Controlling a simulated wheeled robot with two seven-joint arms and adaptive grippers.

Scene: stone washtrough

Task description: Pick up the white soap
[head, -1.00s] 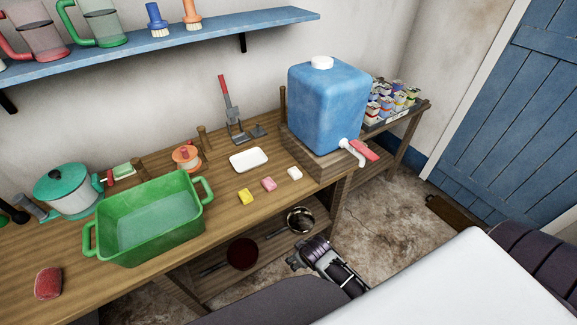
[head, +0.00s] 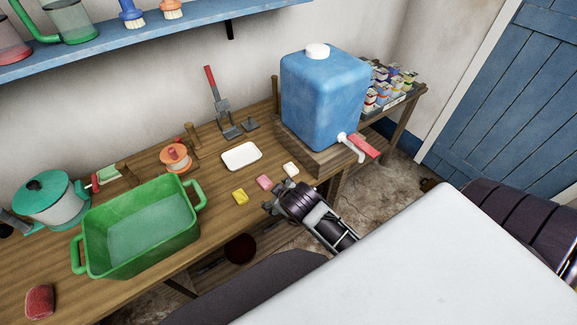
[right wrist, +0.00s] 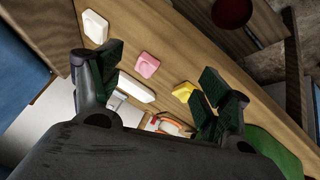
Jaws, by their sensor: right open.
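The white soap (head: 290,169) lies on the wooden bench near its front edge, left of the blue water container's wooden stand. In the right wrist view the white soap (right wrist: 95,26) is at the upper left, beyond the left finger. My right gripper (head: 275,199) is open and empty at the bench's front edge, close to the pink soap (head: 264,182) and just below the white soap. In the right wrist view the open fingers (right wrist: 163,76) frame the pink soap (right wrist: 147,65). My left gripper is not in view.
A yellow soap (head: 240,197) lies left of the pink one. A white dish (head: 241,156) sits behind them. The blue container (head: 322,100) with its red-handled tap (head: 358,146) stands to the right. A green basin (head: 140,250) is at the left.

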